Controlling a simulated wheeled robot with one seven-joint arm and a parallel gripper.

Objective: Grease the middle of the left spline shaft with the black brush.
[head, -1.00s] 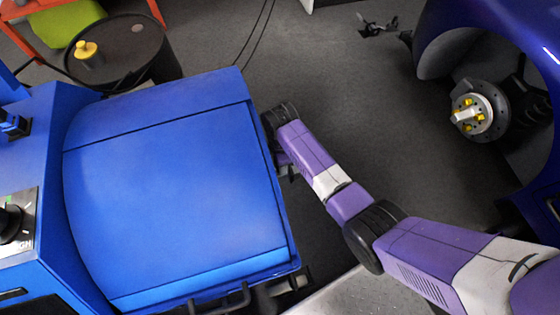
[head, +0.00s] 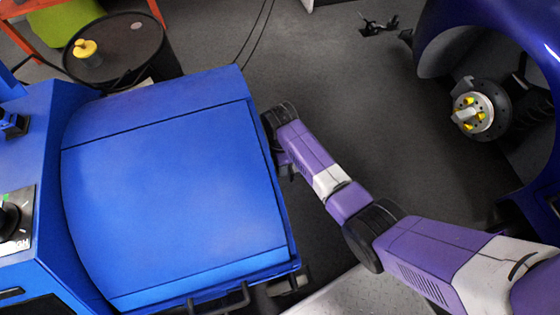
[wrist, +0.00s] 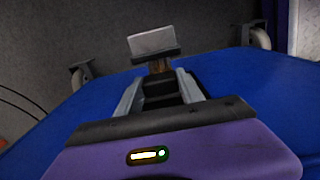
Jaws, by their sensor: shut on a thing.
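In the wrist view my gripper (wrist: 158,86) is shut on a brush-like tool (wrist: 152,42). The tool has a pale grey block at its far end, a dark band and a short brown part between the fingers. I cannot tell whether it is the black brush. In the head view my arm reaches to the right side of the blue machine (head: 175,190), and my gripper is hidden there. I cannot make out the left spline shaft in either view.
A car wheel hub (head: 476,113) with yellow nuts is at the right, inside a blue wheel arch. The grey floor (head: 340,90) between machine and car is mostly clear.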

